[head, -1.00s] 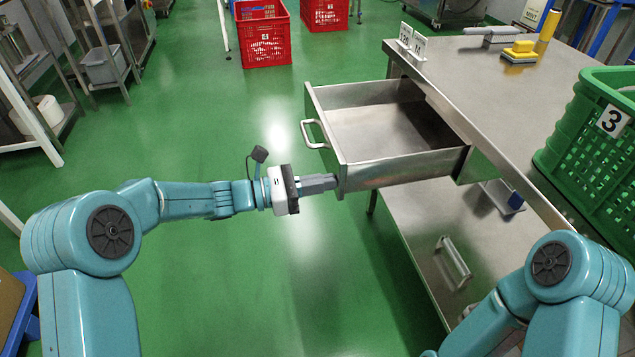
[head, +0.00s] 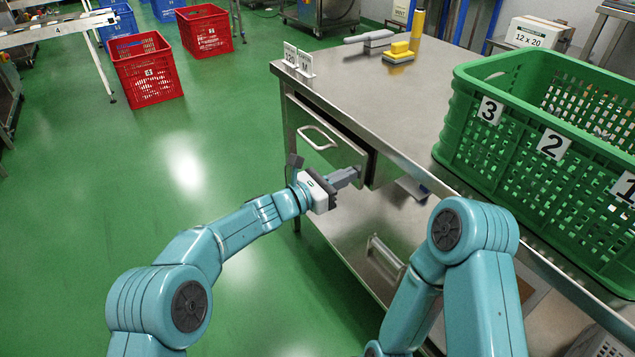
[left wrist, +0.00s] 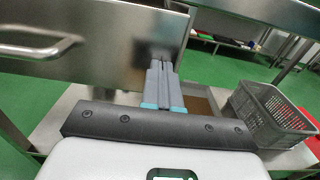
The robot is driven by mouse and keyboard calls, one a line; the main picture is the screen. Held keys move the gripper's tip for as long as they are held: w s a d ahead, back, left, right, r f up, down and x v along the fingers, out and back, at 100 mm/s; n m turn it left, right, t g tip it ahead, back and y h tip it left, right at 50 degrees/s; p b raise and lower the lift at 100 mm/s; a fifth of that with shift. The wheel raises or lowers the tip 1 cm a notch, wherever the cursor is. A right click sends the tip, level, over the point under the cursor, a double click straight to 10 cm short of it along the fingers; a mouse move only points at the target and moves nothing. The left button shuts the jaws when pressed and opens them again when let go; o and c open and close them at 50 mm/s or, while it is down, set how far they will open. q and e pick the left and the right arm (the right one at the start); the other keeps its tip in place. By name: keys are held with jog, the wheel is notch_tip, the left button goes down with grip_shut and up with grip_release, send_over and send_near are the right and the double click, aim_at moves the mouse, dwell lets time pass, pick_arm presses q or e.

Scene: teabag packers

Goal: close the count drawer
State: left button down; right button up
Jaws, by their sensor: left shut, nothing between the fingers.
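The count drawer (head: 328,139) is a steel drawer with a bar handle, under the steel table's top.
The steel table (head: 380,95) carries a green crate (head: 455,140) at right, a yellow block (head: 398,52) and small number signs (head: 298,62). A lower shelf with another handle (head: 385,258) lies below. Red crates (head: 150,75) stand on the floor behind. The green floor at left is clear.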

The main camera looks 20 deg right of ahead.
pick_arm(q)
jog(key=shift+w+d+r, duration=0.1)
jog(key=shift+d+r, duration=0.25)
jog(key=shift+d, duration=0.45)
pick_arm(e)
jog(key=shift+w+a+r, duration=0.15)
jog(key=shift+w+a, duration=0.15)
jog(key=shift+w, duration=0.1)
